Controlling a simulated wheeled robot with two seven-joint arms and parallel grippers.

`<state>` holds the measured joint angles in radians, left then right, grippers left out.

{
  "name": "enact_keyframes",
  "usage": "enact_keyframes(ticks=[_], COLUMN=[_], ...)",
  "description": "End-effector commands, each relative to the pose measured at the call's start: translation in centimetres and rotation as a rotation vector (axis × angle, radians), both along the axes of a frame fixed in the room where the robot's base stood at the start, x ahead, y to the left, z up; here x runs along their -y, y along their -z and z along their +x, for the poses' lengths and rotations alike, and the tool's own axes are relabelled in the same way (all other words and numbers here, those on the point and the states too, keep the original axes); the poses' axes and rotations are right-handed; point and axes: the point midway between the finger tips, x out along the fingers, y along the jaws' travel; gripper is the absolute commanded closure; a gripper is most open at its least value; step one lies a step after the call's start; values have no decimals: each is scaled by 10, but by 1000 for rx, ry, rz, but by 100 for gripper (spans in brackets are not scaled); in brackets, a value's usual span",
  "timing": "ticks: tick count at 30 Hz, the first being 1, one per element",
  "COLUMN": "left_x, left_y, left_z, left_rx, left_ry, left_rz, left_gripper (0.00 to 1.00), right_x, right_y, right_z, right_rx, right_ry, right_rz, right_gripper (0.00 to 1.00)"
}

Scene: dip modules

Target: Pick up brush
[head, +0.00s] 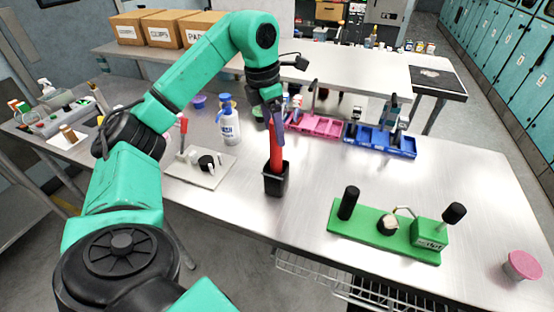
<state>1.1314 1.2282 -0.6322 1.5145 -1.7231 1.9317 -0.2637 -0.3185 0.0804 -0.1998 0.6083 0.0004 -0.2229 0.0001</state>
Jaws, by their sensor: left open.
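A brush with a red handle (275,150) stands upright in a black square holder (277,181) on the metal table; its lower end is hidden inside the holder. My left gripper (276,122) hangs from above at the top of the red handle, with its jaws open. The fingers partly overlap the handle in the picture, so I cannot tell if they touch it. My right gripper is not in view.
A green fixture (372,233) with black knobs stands front right, and a pink-lidded jar (522,265) near the right edge. A pale tray (212,177), a white-and-blue wash bottle (229,124), a pink tray (318,126) and a blue tray (402,147) surround the holder.

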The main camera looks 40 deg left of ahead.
Motion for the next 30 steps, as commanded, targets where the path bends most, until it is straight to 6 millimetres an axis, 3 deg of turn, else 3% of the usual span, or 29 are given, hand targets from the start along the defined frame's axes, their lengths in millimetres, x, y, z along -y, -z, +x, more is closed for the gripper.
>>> enact_keyframes(ticks=[3, 6, 13, 14, 18, 20, 30], left_x=[4, 5, 6, 6, 6, 6, 6], left_y=[18, 36, 44, 44, 43, 43, 39], left_z=[5, 8, 10, 10, 10, 10, 10], left_rx=[-7, -4, 0, 0, 0, 0, 1], left_ry=[1, 0, 1, 1, 1, 1, 1], left_rz=[1, 1, -1, -1, -1, -1, -2], left_gripper=[24, 24, 24, 28, 81, 100, 100], right_x=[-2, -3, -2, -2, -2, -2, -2], right_y=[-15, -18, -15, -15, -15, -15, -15], right_z=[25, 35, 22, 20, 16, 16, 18], right_rx=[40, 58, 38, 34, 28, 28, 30], right_ry=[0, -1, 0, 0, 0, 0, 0], right_rz=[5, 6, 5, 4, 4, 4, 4], right_gripper=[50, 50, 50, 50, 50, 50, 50])
